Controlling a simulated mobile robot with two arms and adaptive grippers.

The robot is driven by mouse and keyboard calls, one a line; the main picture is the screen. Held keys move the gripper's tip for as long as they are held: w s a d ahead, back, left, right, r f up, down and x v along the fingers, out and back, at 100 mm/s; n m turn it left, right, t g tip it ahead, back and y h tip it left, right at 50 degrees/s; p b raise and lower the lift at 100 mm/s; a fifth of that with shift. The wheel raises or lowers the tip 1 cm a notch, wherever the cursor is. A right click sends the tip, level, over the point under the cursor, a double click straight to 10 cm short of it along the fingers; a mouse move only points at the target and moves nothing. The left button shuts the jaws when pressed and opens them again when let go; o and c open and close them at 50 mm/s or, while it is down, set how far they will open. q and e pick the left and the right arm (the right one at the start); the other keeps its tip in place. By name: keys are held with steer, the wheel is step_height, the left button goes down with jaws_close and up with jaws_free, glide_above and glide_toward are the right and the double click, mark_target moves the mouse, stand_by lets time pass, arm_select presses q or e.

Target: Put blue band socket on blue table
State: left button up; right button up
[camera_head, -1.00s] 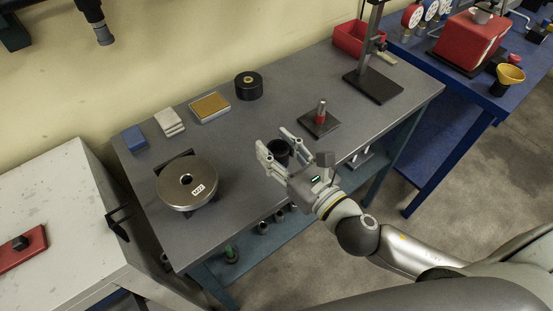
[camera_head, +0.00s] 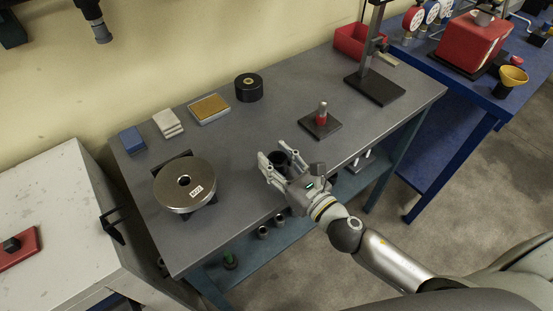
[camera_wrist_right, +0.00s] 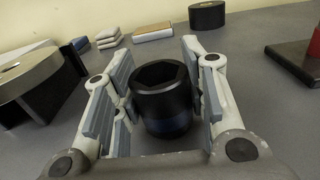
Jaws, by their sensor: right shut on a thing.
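The blue band socket (camera_head: 278,158) is a black, open-topped cylinder; in the right wrist view (camera_wrist_right: 162,95) a dark blue band shows around its lower part. My right gripper (camera_head: 275,166) is shut on it, with one finger on each side. It stands upright near the front edge of the grey bench; whether it touches the bench top is hard to tell. The blue table (camera_head: 472,94) is at the upper right, beyond the bench's right end. My left gripper is not in view.
On the bench are a round metal disc fixture (camera_head: 185,185), a black cylinder (camera_head: 249,88), a plate with a red-banded post (camera_head: 321,120), a stand (camera_head: 374,85) and a red bin (camera_head: 358,40). A red box (camera_head: 468,42) and yellow funnel (camera_head: 512,77) occupy the blue table.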

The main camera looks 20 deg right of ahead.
steer(key=shift+f, duration=0.15)
steer(key=o, duration=1.3)
steer(key=shift+o, duration=0.2)
steer(key=shift+r, duration=0.25)
steer(key=b+v, duration=0.5)
steer(key=v, duration=0.7)
